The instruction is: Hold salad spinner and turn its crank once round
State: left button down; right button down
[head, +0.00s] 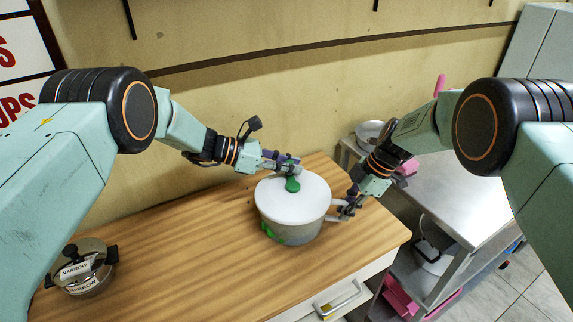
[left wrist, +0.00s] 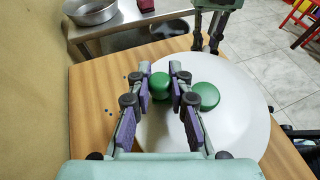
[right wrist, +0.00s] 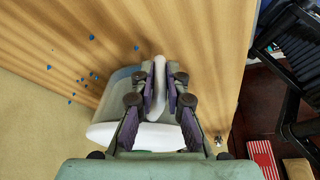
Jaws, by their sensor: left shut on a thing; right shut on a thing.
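The salad spinner (head: 290,225) stands upright on the wooden counter, with a white lid (head: 305,198) and a green crank (head: 292,185) on top. My left gripper (head: 285,167) is at the crank; in the left wrist view its fingers (left wrist: 166,85) are shut on the green crank knob (left wrist: 159,86). A round green hub (left wrist: 206,96) shows beside the knob. My right gripper (head: 345,208) is at the spinner's right side, and in the right wrist view its fingers (right wrist: 163,85) are shut on the spinner's white side handle (right wrist: 159,75).
A metal pot (head: 82,268) with labels stands at the counter's left. Right of the wooden counter (head: 190,240) is a metal table (head: 450,200) with a pan (head: 370,131). Small blue bits (right wrist: 90,72) lie near the spinner. The counter between pot and spinner is clear.

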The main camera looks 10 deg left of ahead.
pick_arm(q)
jog(key=shift+w+d+m+g, duration=0.2)
jog(key=shift+d+m+g, duration=0.25)
jog(key=shift+m+g, duration=0.55)
jog(key=shift+h, duration=0.3)
jog(key=shift+s+d+m+g, duration=0.15)
jog(key=shift+m+g, duration=0.25)
jog(key=shift+g, duration=0.3)
jog(key=c, duration=1.2)
grip_release()
jog(key=v, duration=1.2)
